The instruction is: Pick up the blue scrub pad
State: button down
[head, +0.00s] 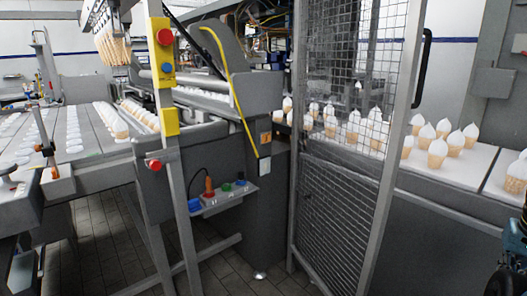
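A small blue object (195,204), which looks like the blue scrub pad, sits at the left front end of a small grey shelf (222,199) fixed low on the machine. It is too small for its texture to show. A dark part at the right edge of the head view looks like part of my arm. No gripper fingers show, so where my gripper is relative to the pad cannot be seen.
The shelf also holds an orange-handled item (209,186), a green item (226,187) and a dark blue item (240,178). A grey post (180,190) stands just left of the shelf. A mesh gate (340,190) stands to its right. Tiled floor (235,265) lies below.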

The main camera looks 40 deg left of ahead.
aim_at(193, 205)
jog(key=u, duration=2.5)
